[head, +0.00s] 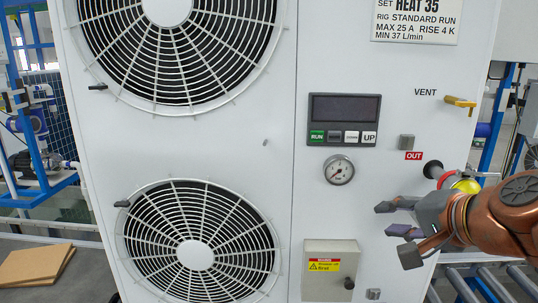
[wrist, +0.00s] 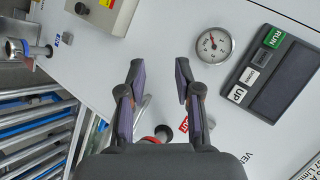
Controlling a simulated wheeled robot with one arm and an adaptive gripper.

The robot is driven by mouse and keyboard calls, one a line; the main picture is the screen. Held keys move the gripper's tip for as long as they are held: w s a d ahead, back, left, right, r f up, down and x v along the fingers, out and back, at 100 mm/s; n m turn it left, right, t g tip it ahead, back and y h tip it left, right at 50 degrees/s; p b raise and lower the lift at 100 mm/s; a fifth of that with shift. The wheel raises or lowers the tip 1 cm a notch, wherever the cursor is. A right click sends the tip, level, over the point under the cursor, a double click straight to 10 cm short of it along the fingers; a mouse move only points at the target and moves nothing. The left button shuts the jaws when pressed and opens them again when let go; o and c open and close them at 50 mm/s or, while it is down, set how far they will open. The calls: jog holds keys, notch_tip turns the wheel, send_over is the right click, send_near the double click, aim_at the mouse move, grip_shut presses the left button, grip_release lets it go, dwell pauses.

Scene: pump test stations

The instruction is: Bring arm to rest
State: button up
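My gripper (head: 388,220) is at the lower right of the head view, in front of the white cabinet (head: 230,145). It also shows in the wrist view (wrist: 160,75), with its two fingers apart and nothing between them. My copper-coloured arm comes in from the right edge of the head view. Behind the gripper, the cabinet has a pipe stub (head: 433,169) below the red OUT label (head: 413,155). The gripper partly hides the lower right of the cabinet front.
A control panel (head: 343,119) with a dark display sits above a round gauge (head: 339,170). A yellow VENT lever (head: 460,102) sticks out at right. A small box (head: 331,270) with a warning label is below. A roller conveyor (wrist: 40,125) is beside the cabinet.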

jog(key=s+a+f+n+g, duration=0.3)
jog(key=a+f+g, duration=0.15)
jog(key=f, duration=0.45)
jog(key=s+f+n+g+h, duration=0.3)
jog(key=s+f+n+g, duration=0.4)
jog(key=s+f, duration=0.8)
jog(key=s+g, duration=0.1)
jog(key=s, duration=0.2)
jog(key=shift+f+n+h, duration=0.25)
jog(key=shift+n+h, duration=0.15)
jog(key=shift+s+g, duration=0.1)
jog(key=shift+g, duration=0.15)
